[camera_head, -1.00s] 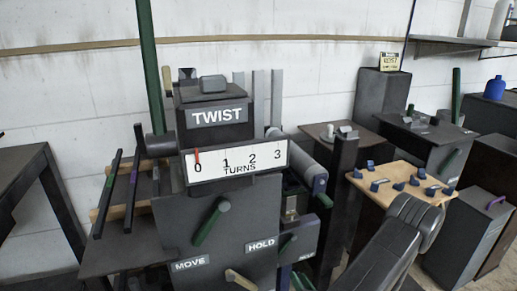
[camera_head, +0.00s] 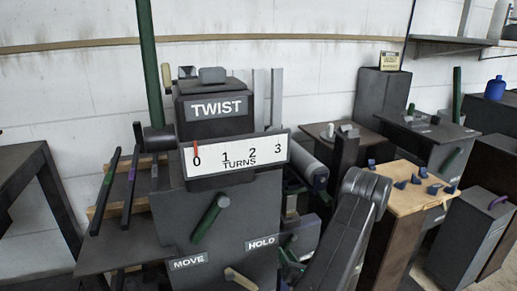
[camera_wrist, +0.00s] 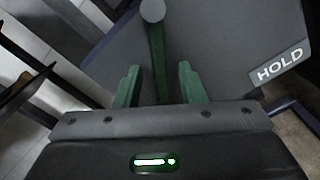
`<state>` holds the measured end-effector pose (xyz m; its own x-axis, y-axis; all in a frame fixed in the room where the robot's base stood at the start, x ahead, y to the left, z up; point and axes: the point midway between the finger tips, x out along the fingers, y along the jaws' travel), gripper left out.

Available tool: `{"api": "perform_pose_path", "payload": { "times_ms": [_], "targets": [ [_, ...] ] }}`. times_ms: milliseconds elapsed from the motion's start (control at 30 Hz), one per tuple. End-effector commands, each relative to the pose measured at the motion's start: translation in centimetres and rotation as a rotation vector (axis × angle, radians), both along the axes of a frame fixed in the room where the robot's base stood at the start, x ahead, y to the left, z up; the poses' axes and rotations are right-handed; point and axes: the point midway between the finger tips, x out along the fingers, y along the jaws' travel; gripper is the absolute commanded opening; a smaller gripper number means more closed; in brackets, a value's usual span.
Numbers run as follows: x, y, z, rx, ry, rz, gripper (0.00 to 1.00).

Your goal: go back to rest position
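My gripper (camera_wrist: 158,68) shows in the wrist view with its two green fingers spread apart. A green handle (camera_wrist: 157,52) with a grey round end lies between them in the picture, with gaps on both sides; I cannot tell how far it is in depth. The head view shows a green handle (camera_head: 207,221) on the dark front panel under the TURNS scale (camera_head: 235,160). The scale's red pointer (camera_head: 196,144) is at 0. My arm is at the lower right of the head view; I cannot make out the gripper there.
The HOLD label (camera_head: 262,243) and MOVE label (camera_head: 188,262) are on the panel, with a tan lever (camera_head: 240,279) between them. A wooden-topped stand (camera_head: 405,196) with several blue pieces is at the right. A dark table (camera_head: 35,190) is at the left.

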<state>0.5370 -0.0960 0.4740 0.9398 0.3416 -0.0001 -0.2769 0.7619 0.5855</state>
Motion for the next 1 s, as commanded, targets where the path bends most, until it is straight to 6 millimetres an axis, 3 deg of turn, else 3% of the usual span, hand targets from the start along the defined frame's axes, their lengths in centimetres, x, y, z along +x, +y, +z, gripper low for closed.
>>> {"api": "perform_pose_path", "payload": {
  "times_ms": [67,400,1000],
  "targets": [
    [1.3,0.7,-0.1,-0.001,-0.002,0.004,0.36],
    [1.4,-0.6,-0.6,-0.170,-0.062,-0.001,0.36],
    [0.9,0.0,-0.8,-0.196,-0.061,0.005,0.36]
  ]
}}
